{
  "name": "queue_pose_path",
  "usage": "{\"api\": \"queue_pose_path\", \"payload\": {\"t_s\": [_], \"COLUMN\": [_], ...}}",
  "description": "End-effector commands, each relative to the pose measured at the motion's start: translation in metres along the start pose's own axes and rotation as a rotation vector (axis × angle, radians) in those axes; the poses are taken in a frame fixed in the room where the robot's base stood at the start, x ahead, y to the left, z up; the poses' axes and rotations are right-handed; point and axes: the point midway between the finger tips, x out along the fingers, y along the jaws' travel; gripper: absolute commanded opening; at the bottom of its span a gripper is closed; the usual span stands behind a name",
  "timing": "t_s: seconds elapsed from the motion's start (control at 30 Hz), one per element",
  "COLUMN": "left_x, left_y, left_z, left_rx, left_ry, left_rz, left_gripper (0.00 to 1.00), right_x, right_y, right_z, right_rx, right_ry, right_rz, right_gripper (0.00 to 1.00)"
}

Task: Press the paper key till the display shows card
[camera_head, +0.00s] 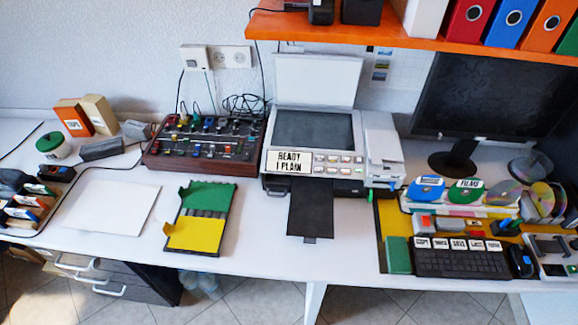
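The printer (355,125) stands at the middle of the desk with its lid raised and its dark glass showing. Its display (289,162) at the left of the front panel reads "READY" and, below it, what looks like "1 PLAIN". Right of the display is a panel of several small keys (333,170) in two rows. Their labels are too small to read, so I cannot tell which is the paper key. Neither of my grippers is in this view.
A black output tray (310,209) juts out from the printer's front. A mixer with knobs (205,142) stands to the left, and a keyboard (460,262) and discs (427,188) to the right. An orange shelf (410,37) overhangs at the back. Bare desk (350,250) lies in front.

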Motion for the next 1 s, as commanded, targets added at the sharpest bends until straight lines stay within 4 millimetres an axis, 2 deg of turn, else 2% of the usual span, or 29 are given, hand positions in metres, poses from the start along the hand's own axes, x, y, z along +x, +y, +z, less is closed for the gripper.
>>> {"api": "queue_pose_path", "payload": {"t_s": [0.2, 0.3, 0.33, 1.0], "left_x": [0.0, 0.0, 0.0, 0.0], "left_y": [0.0, 0.0, 0.0, 0.0001], "left_z": [0.0001, 0.0001, 0.0001, 0.0001], "left_rx": [0.0, 0.0, 0.0, 0.0], "left_ry": [0.0, 0.0, 0.0, 0.0], "left_rz": [0.0, 0.0, 0.0, 0.0], "left_gripper": [0.4, 0.4, 0.4, 0.4], "right_x": [0.0, 0.0, 0.0, 0.0], "right_y": [0.0002, 0.0002, 0.0002, 0.0003], "right_z": [-0.0001, -0.0001, -0.0002, -0.0002], "right_rx": [0.0, 0.0, 0.0, 0.0], "right_ry": [0.0, 0.0, 0.0, 0.0], "right_rz": [0.0, 0.0, 0.0, 0.0], "right_gripper": [0.23, 0.03, 0.0, 0.0]}}
